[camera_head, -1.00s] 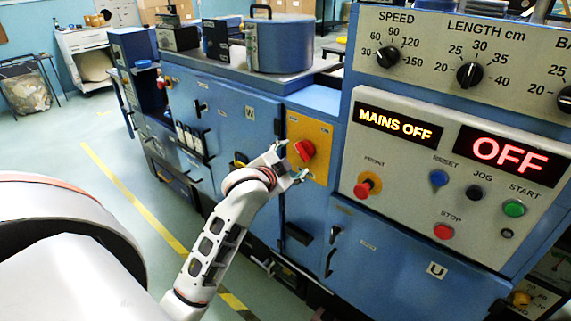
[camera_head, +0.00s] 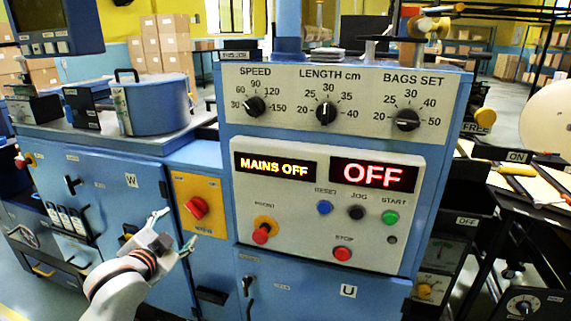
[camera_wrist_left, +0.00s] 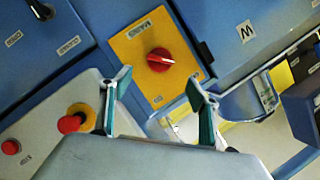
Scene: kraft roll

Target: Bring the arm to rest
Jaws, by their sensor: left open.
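My left gripper (camera_head: 174,231) is open and empty, in front of the blue machine and just left of and below the red mains knob (camera_head: 197,207). The knob sits on a yellow plate (camera_head: 212,190). In the left wrist view, the spread fingers (camera_wrist_left: 158,88) frame the lower part of that yellow plate (camera_wrist_left: 130,45), with the red knob (camera_wrist_left: 160,60) beyond and above them. Nothing is between the fingers, and they look apart from the knob. My right gripper is not in view.
The control panel (camera_head: 290,225) is right of the gripper, with a red front stop button (camera_head: 261,234) standing out on a yellow collar. Its displays read MAINS OFF (camera_head: 275,166) and OFF (camera_head: 373,175). A blue pot (camera_head: 155,105) stands on the machine top.

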